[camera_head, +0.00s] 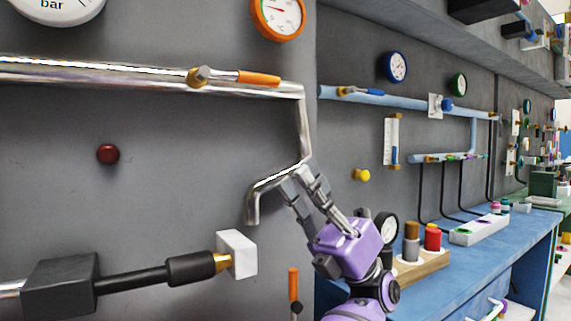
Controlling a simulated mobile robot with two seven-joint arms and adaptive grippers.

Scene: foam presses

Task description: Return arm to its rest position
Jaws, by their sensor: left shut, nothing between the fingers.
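My left gripper (301,180), with a purple body and grey fingers, shows at the lower middle. Its fingers point up and left, and they are shut with nothing between them. The fingertips overlap the lower bend of a shiny metal pipe (303,125) in the picture; I cannot tell whether they touch it. My purple arm comes in from the bottom edge. My right gripper is not in view.
An orange-handled valve (258,78) sits on the upper pipe. A white block (237,254) and a black rod (130,279) stick out at lower left. A blue bench (470,262) with a wooden holder (422,266) of bottles stands right of my gripper.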

